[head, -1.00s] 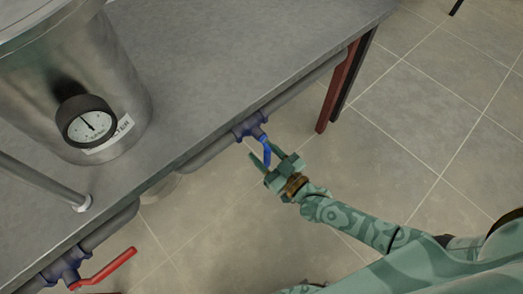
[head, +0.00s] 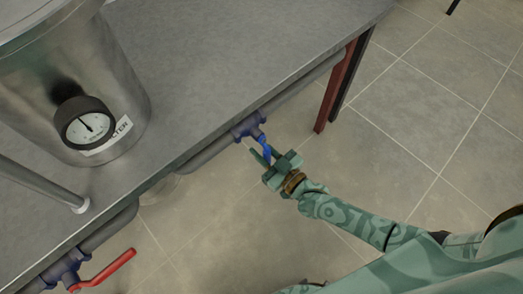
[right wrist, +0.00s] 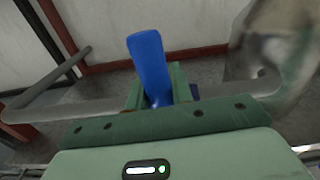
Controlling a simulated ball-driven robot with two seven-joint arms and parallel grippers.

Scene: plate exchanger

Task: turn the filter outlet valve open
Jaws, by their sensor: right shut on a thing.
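The blue lever (head: 265,146) belongs to a valve (head: 249,126) on the grey pipe along the bench's front edge. The lever sticks out from the pipe, across its run. My right gripper (head: 268,156) is shut on this blue lever. In the right wrist view the blue lever (right wrist: 150,65) stands up between the two green fingers (right wrist: 157,88). A second valve with a red lever (head: 104,270) sits on the pipe at lower left. The steel filter vessel (head: 125,70) with a partly readable label stands on the bench. My left gripper is not in view.
The steel bench top (head: 210,65) lies behind the pipe (head: 205,155). A round gauge (head: 85,124) is on the vessel. A dark red bench leg (head: 335,95) stands to the right of the valve. The tiled floor around my right arm is clear.

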